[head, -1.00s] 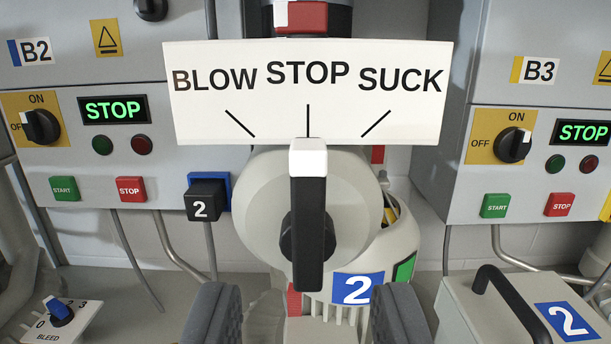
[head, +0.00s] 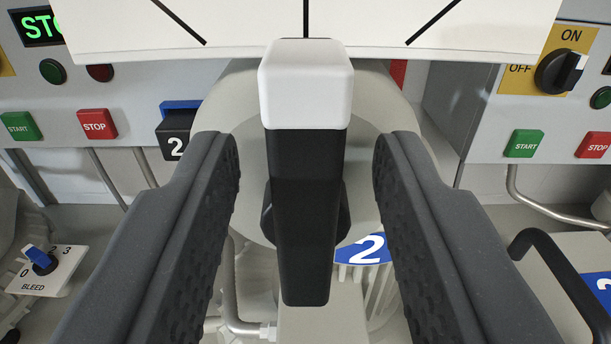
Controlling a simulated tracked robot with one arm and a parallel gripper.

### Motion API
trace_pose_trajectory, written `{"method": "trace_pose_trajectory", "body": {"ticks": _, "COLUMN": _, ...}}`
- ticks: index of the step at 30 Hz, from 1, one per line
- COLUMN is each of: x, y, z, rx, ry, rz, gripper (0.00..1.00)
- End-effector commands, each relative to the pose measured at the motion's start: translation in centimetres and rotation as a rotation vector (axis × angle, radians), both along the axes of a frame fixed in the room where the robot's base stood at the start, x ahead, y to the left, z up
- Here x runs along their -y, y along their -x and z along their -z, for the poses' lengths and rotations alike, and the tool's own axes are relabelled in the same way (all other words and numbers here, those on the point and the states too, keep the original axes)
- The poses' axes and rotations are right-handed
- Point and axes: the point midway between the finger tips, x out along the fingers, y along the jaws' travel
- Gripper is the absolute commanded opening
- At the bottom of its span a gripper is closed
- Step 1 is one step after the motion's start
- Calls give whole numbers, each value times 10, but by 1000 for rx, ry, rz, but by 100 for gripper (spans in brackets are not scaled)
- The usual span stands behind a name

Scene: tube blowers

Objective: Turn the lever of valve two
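The lever (head: 304,190) of valve two is a black bar with a white tip, upright in the middle of the head view. Its white tip points up at the middle line on the white sign (head: 400,25); the sign's words are now out of the picture. The round pale valve body (head: 235,100) is behind the lever, with a blue "2" label (head: 365,249) low on the right. My gripper (head: 306,165) is open, one finger on each side of the lever. A gap shows between the lever and each finger.
The left panel has a STOP display (head: 36,26) and a red stop button (head: 97,124). The right panel has an ON/OFF knob (head: 560,71) and a green start button (head: 524,143). A bleed dial (head: 42,262) is low left. A black handle (head: 560,280) stands low right.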

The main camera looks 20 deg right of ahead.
Motion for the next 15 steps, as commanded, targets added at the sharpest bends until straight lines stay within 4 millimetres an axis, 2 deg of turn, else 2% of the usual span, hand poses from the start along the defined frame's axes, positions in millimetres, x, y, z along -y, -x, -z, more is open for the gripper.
{"method": "trace_pose_trajectory", "body": {"ticks": 1, "x": 0, "y": 0, "z": 0, "rx": 0, "ry": 0, "rz": 0, "gripper": 25}}
{"method": "trace_pose_trajectory", "body": {"ticks": 3, "x": 0, "y": 0, "z": 0, "rx": 0, "ry": 0, "rz": 0, "gripper": 6}}
{"method": "trace_pose_trajectory", "body": {"ticks": 4, "x": 0, "y": 0, "z": 0, "rx": 0, "ry": 0, "rz": -1, "gripper": 0}}
{"method": "trace_pose_trajectory", "body": {"ticks": 15, "x": -2, "y": 0, "z": -1, "rx": -11, "ry": 33, "rz": -1, "gripper": 0}}
